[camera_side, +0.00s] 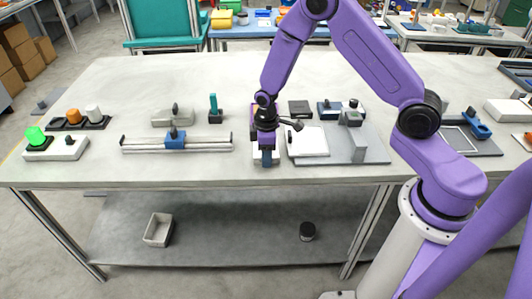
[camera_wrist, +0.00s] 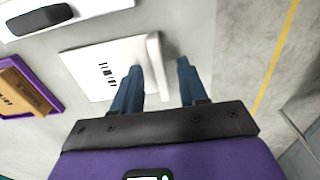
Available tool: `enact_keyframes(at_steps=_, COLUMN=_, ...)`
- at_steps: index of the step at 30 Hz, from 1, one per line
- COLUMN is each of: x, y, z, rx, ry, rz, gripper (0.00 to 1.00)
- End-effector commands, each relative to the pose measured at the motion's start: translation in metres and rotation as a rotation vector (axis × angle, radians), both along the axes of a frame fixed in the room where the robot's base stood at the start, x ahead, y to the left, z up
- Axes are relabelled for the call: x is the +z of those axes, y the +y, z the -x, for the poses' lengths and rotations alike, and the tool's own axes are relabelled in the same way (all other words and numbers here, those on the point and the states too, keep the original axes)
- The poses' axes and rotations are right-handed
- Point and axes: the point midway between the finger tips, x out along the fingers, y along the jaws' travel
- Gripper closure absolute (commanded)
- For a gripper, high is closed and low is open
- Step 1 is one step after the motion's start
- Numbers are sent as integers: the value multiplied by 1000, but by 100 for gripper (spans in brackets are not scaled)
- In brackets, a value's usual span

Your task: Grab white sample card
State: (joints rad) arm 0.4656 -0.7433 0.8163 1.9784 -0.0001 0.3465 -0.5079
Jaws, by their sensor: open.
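The white sample card (camera_wrist: 105,72) lies flat on the table in the wrist view, with black print in its middle and a raised white strip along its right edge. In the side view the card (camera_side: 256,156) is near the table's front edge, partly hidden by my gripper (camera_side: 266,158). My gripper points down, open, with its blue fingers apart. In the wrist view the raised strip shows between the fingertips of my gripper (camera_wrist: 158,66); contact cannot be told. The left finger overlaps the card's near right corner in the picture.
A white plate with a black handle (camera_side: 309,142) lies just right of the card. A purple-edged tray with an orange piece (camera_wrist: 22,92) lies behind it. A rail with a blue slider (camera_side: 175,143) stands to the left. The front table edge is close.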

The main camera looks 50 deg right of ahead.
Motion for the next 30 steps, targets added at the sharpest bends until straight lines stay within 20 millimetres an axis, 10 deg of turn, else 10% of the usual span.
enact_keyframes(at_steps=3, x=0, y=0, z=0, rx=0, ry=0, rz=0, gripper=61)
enact_keyframes(at_steps=7, x=0, y=0, z=0, rx=0, ry=0, rz=0, gripper=100)
enact_keyframes(at_steps=30, x=38, y=0, z=4, rx=0, ry=-2, rz=-1, gripper=100)
